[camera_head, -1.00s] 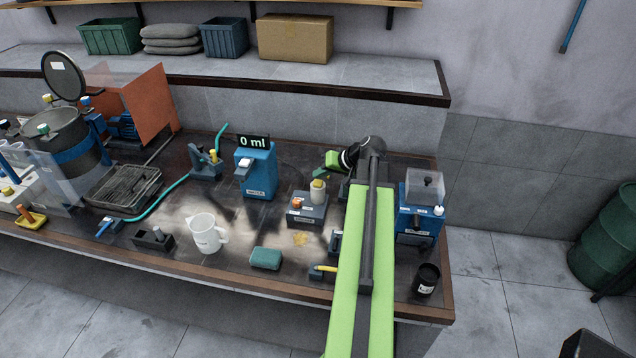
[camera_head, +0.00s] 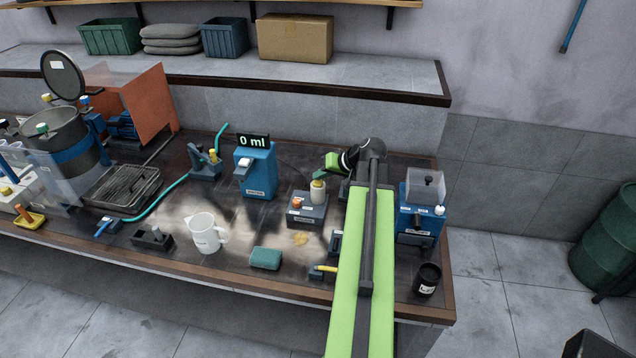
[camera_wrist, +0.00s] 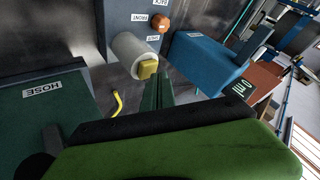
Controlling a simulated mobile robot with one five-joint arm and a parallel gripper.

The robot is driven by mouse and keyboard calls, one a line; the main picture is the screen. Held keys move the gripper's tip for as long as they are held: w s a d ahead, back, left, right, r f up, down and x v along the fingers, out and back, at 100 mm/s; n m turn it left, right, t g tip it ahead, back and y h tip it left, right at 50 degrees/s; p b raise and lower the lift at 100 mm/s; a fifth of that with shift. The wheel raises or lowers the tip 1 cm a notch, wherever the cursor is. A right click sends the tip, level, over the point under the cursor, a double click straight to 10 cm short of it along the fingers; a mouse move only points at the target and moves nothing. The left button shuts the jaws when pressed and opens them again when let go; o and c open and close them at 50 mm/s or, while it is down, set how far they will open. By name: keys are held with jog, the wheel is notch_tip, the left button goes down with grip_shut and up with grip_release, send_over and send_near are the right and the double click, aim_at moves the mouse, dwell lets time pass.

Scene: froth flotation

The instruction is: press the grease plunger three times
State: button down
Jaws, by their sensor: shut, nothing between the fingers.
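A pale cylinder with a yellow cap, which looks like the grease plunger (camera_head: 317,196), stands upright on a small grey box (camera_head: 309,213) with an orange knob. In the wrist view the pale cylinder (camera_wrist: 133,53) and its yellow cap (camera_wrist: 147,69) show near the middle. My gripper (camera_head: 319,173) is shut and empty, with its dark green fingers just above the cap in the head view. In the wrist view my gripper (camera_wrist: 157,88) is close beside the yellow cap. I cannot tell whether they touch.
A blue dispenser (camera_head: 259,174) with a 0 ml display stands to the left. A blue machine (camera_head: 417,220) with a clear hopper stands right of my arm. A white jug (camera_head: 204,233), a green sponge (camera_head: 265,258) and a black cup (camera_head: 428,279) are near the front edge.

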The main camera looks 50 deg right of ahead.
jog(key=shift+f+b, duration=0.45)
jog(key=shift+f, duration=0.05)
jog(key=shift+r, duration=0.1)
dwell(0.5)
jog(key=shift+r+p, duration=0.85)
jog(key=shift+p, duration=0.1)
jog(key=shift+r, duration=0.1)
notch_tip(320, 180, up, 5)
jog(key=p, duration=0.5)
dwell(1.9)
notch_tip(320, 180, up, 4)
jog(key=p, duration=0.4)
send_over(320, 183)
notch_tip(320, 183, down, 9)
jog(key=b, duration=0.9)
jog(key=shift+d, duration=0.1)
dwell(1.1)
